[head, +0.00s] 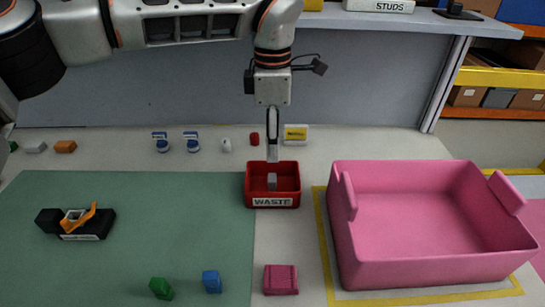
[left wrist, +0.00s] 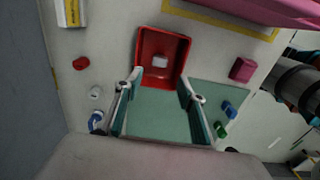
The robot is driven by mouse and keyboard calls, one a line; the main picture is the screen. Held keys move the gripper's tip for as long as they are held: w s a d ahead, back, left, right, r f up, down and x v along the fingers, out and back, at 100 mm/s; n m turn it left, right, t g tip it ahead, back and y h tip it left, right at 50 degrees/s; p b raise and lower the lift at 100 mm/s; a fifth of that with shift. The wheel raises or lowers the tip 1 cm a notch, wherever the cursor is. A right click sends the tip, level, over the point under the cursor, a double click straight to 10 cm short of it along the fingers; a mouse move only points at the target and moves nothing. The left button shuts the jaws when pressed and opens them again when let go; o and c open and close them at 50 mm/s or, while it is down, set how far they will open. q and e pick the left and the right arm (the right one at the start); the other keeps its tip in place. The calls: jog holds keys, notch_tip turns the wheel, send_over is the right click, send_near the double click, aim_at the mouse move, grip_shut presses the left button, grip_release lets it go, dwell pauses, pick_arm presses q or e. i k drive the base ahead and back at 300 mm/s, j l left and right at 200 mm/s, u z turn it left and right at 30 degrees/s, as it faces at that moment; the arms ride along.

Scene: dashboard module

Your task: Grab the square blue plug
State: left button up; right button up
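The square blue plug (head: 212,282) stands at the front right of the green mat (head: 150,210), just right of a green plug (head: 161,288). In the left wrist view the blue plug (left wrist: 229,108) lies to the right of my fingers. My left gripper (head: 272,152) points down above the red WASTE bin (head: 287,200), well behind and to the right of the blue plug. In the left wrist view its fingers (left wrist: 160,82) are spread apart with nothing between them. A small grey block (head: 272,181) lies in the bin. My right gripper is not in view.
A large pink crate (head: 430,270) stands at the right and a dark pink block (head: 281,280) at the front. A black and orange device (head: 78,221) sits on the mat's left. Several small items line the back. The middle of the mat is clear.

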aim_at(211, 280)
jog(key=k, duration=1.5)
